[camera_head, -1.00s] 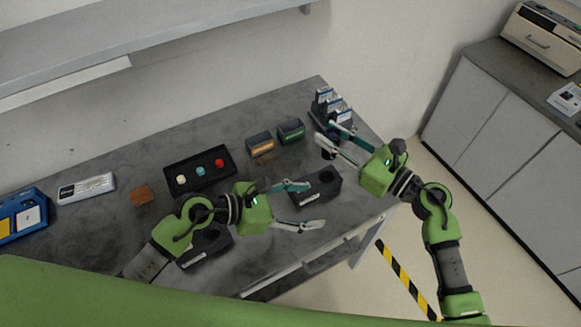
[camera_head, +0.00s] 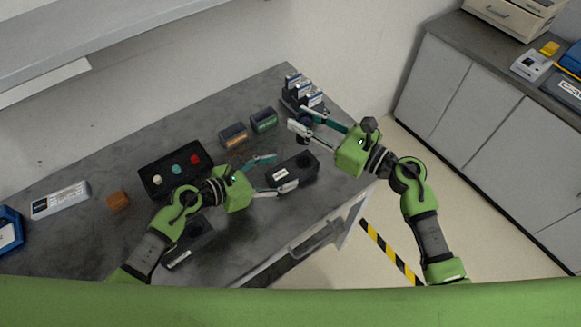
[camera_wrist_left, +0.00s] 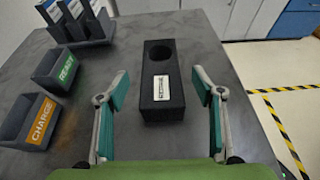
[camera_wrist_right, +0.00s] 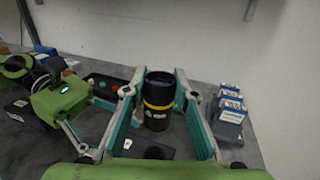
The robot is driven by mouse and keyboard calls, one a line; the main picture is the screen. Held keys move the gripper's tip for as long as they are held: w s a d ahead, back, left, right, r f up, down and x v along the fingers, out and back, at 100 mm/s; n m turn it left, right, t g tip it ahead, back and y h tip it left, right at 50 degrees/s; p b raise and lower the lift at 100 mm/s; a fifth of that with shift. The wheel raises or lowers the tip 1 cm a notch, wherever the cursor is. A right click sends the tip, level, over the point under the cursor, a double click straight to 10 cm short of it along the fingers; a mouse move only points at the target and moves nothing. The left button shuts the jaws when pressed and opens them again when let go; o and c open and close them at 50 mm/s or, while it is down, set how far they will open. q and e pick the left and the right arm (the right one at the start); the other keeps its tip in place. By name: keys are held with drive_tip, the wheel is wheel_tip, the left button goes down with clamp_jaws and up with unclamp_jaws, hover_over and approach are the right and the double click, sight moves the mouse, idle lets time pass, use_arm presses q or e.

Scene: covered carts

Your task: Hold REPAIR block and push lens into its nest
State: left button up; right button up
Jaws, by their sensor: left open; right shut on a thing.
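The REPAIR block (camera_head: 306,165) is a dark block with a white label and a round hole, lying on the grey table. In the left wrist view the block (camera_wrist_left: 162,104) stands between the fingers of my left gripper (camera_wrist_left: 160,76), with a gap on each side and its hole empty. In the head view my left gripper (camera_head: 282,172) is open around the block's near end. My right gripper (camera_head: 298,120) is shut on the lens (camera_wrist_right: 158,112), a black cylinder with a yellow band. It holds the lens upright, beyond the block in the head view.
A similar dark block (camera_head: 196,240) lies under my left arm. A black panel (camera_head: 150,180) with white, teal and red buttons is at the left.

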sight(289, 169)
use_arm(q)
drive_tip(key=shift+x, duration=2.35)
drive_tip(key=c, duration=1.2)
